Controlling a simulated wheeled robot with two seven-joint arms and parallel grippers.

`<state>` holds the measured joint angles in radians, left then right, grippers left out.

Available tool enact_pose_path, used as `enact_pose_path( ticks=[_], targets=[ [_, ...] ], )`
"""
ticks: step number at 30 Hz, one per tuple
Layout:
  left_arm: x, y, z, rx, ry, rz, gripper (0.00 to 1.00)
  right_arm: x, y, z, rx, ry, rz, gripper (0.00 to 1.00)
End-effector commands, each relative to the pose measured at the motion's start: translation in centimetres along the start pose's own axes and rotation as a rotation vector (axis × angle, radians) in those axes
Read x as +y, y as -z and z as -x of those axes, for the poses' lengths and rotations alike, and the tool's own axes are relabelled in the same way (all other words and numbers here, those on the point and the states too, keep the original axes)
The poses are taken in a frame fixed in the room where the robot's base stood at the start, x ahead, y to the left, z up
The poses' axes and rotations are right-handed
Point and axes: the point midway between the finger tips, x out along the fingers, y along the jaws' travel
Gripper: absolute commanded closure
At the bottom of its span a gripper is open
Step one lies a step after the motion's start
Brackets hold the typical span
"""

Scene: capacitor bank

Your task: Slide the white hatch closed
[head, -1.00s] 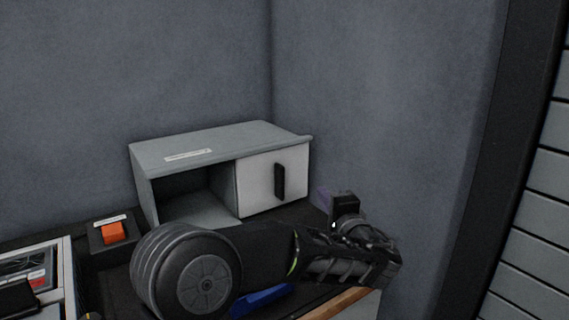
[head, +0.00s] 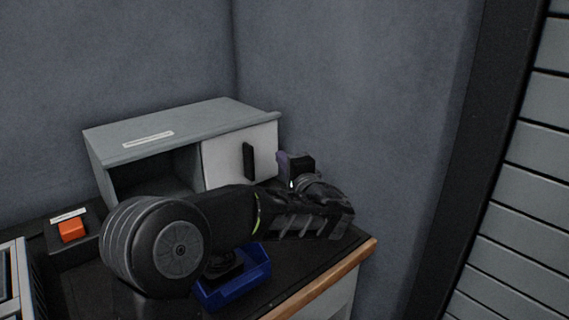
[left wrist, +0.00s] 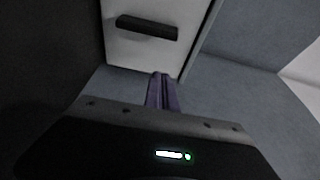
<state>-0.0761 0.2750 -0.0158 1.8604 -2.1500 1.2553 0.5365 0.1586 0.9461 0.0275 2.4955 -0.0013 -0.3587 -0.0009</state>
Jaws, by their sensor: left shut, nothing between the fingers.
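The white hatch (head: 226,160) with its upright black handle (head: 248,161) covers the right part of the grey cabinet (head: 180,132). The left part of the cabinet's front is an open dark compartment. My left gripper (head: 285,168) is at the right end of the cabinet, close to the hatch's right edge. In the left wrist view its purple-grey fingers (left wrist: 161,92) are together and empty, with tips close to the edge of the white hatch (left wrist: 152,52). The black handle (left wrist: 147,27) lies beyond the tips. Whether the fingers touch the hatch I cannot tell. My right gripper is not seen.
A blue tray (head: 236,288) sits on the dark bench top below my left arm. An orange switch (head: 72,230) on a black box stands at the left. Grey walls rise behind and right of the cabinet. A wooden edge (head: 325,282) borders the bench.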

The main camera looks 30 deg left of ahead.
Motion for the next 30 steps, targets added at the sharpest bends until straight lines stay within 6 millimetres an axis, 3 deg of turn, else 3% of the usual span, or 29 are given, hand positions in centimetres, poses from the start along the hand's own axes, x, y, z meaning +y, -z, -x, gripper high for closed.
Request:
enact_pose_path(
  ticks=[10,18,30],
  targets=[
    [-0.1,-0.3,-6.7,-0.002,0.001,-0.001,1.0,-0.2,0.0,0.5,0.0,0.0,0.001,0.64],
    [0.0,-3.5,-5.3,0.001,0.001,-0.001,1.0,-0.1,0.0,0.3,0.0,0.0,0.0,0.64],
    [0.0,-3.8,-5.1,0.001,0.001,0.0,1.0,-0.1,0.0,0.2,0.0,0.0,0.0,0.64]
  ],
)
